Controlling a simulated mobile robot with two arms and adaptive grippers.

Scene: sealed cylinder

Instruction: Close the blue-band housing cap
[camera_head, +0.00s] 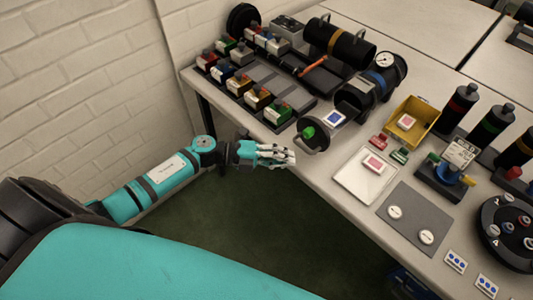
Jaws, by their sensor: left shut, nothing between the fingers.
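The blue-band housing (393,72) is a dark cylinder lying on its side on the table, with a blue ring around it and a round gauge on top. Its near end (352,103) faces the table's front edge. A round dark cap (318,148) with a green knob stands apart from that end, swung out at the table edge, so the housing looks open. A white piece with a blue square (335,118) is between cap and housing. My left gripper (292,158) is shut and empty, just left of and below the cap, off the table's front edge. My right gripper is not in view.
A yellow-band cylinder (340,43) lies behind. Racks of coloured blocks (265,105) stand at the left. A yellow bin (412,118), a white tray (350,184), a grey mat (413,221) and dark bottles (458,105) are at the right. Floor before the table is clear.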

